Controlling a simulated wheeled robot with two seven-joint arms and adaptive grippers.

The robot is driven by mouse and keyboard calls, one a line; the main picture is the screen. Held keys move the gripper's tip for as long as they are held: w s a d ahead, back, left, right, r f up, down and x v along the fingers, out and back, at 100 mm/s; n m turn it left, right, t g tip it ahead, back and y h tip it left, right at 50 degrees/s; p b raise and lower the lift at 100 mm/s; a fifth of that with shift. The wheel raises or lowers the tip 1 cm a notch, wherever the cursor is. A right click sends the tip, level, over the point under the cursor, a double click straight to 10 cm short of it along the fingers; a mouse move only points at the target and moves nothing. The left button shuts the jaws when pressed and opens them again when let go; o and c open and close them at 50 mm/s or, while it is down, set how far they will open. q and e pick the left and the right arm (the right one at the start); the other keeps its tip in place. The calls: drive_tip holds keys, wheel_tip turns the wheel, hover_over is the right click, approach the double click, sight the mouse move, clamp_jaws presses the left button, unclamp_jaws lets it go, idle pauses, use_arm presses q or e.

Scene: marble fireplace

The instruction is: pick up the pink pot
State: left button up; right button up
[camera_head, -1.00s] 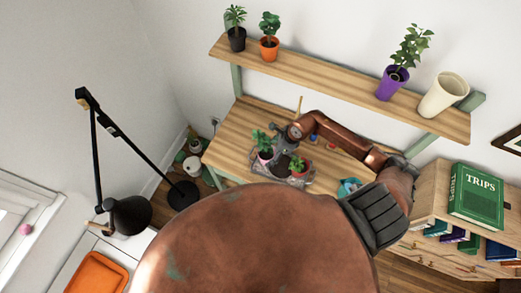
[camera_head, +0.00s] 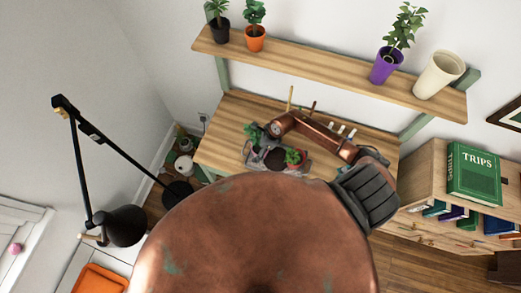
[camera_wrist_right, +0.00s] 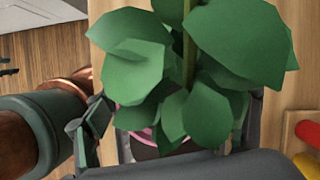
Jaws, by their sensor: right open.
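The pink pot shows in the right wrist view as a pink rim (camera_wrist_right: 150,134) with dark soil, mostly covered by the large green leaves of its plant (camera_wrist_right: 185,60). In the head view its plant (camera_head: 254,132) stands at the left of the tray, and the pot is hidden behind my gripper. My right gripper (camera_wrist_right: 165,128) is open, with one finger left of the plant and the other right of it. In the head view the right gripper (camera_head: 262,146) is over the left part of the tray. Contact with the pot cannot be seen. My left gripper is not in view.
A red pot with a plant (camera_head: 294,160) stands close to the right of the gripper. The wooden desk (camera_head: 225,140) has sticks behind the gripper. A shelf (camera_head: 310,72) above holds several pots. A black lamp (camera_head: 122,226) stands left, a bookcase (camera_head: 430,175) right.

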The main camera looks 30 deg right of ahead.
drive_tip(key=shift+x, duration=0.9)
drive_tip(key=shift+c, duration=0.2)
drive_tip(key=shift+r, duration=0.1)
drive_tip(key=c, duration=1.5)
